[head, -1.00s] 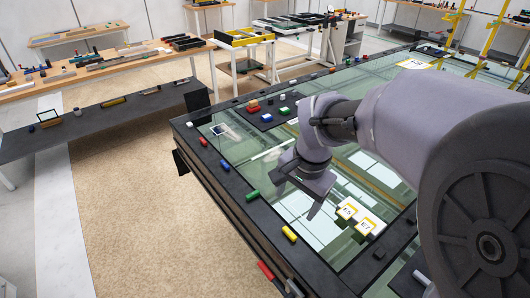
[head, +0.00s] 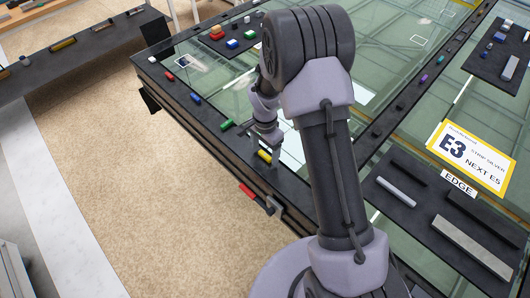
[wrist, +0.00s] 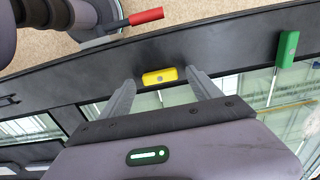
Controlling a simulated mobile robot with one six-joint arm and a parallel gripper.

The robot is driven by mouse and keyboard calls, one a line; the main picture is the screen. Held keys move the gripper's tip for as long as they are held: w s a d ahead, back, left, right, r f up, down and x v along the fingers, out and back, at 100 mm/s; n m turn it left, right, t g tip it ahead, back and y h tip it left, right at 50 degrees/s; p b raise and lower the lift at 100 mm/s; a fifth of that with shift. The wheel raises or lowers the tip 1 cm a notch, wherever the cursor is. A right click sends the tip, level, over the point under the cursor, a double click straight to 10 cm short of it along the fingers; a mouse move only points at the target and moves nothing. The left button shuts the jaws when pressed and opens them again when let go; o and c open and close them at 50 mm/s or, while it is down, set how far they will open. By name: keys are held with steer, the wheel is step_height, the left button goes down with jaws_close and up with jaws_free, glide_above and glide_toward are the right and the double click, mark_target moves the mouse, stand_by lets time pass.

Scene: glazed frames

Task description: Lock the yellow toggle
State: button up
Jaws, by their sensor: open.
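The yellow toggle (head: 264,156) is a small yellow block on the dark border at the near-left edge of the glass-topped table. In the wrist view the yellow toggle (wrist: 159,77) lies crosswise, just ahead of and between my fingertips. My gripper (wrist: 161,82) is open, with one finger on each side of the toggle. I see no finger clearly touching it, and the height gap cannot be told. In the head view my gripper (head: 265,147) is at the toggle, small and partly hidden by the arm.
A green block (head: 227,125) sits farther along the same border; it also shows at the right of the wrist view (wrist: 287,50). Blue and red blocks lie beyond it. A red-handled lever (head: 248,192) sticks out from the table side. A sign (head: 475,158) reads E3.

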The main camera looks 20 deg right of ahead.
steer(key=shift+f, duration=0.55)
steer(key=shift+c, duration=0.2)
steer(key=c, duration=1.3)
steer(key=shift+c, duration=0.2)
